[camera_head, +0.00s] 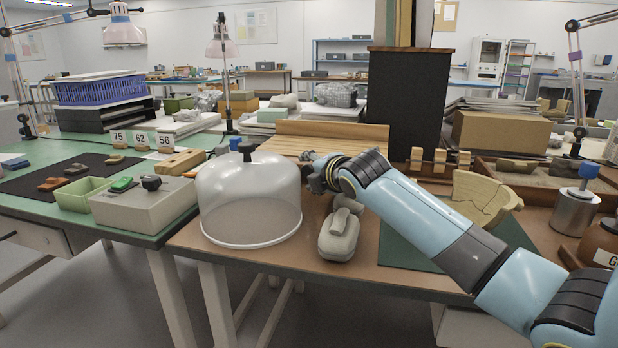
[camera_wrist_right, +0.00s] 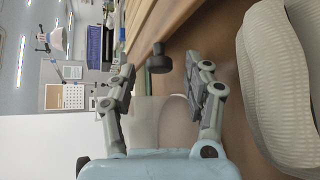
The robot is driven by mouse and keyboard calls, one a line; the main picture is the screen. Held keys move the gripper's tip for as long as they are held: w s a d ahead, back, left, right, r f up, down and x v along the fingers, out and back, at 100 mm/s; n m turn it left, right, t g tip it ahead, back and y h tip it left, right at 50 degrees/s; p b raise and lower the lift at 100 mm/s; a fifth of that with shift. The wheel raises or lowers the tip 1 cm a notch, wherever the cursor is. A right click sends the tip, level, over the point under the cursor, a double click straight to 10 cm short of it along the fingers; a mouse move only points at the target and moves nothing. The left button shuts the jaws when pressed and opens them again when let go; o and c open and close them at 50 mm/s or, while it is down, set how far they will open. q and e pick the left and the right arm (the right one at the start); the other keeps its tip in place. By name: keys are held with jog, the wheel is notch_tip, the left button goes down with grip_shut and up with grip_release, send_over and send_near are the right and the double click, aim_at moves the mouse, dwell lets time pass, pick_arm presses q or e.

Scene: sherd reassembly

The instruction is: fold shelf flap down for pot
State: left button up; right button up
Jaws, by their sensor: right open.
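A pale slatted wooden board (camera_head: 325,143) with a raised back strip (camera_head: 332,129) lies at the table's back; I take it for the shelf flap, but cannot see a hinge. Its slats also show in the right wrist view (camera_wrist_right: 150,22). My right gripper (camera_head: 312,174) is at the board's front edge, beside the clear dome; I cannot tell if it touches the wood. In the right wrist view its fingers (camera_wrist_right: 164,88) are apart with nothing gripped. A beige cracked pot part (camera_head: 481,197) stands on the right, partly behind my right arm. My left gripper is not in view.
The clear dome (camera_head: 248,205) with its black knob (camera_wrist_right: 160,60) stands close to the left of my right gripper. A grey-beige padded bag (camera_head: 339,236) lies below it. A dark upright panel (camera_head: 408,100) stands behind. A green mat (camera_head: 405,250) lies under my arm.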

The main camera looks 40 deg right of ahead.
jog(key=shift+x, duration=0.85)
jog(key=c, duration=1)
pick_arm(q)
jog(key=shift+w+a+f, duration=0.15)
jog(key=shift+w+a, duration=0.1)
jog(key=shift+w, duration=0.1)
pick_arm(e)
grip_shut()
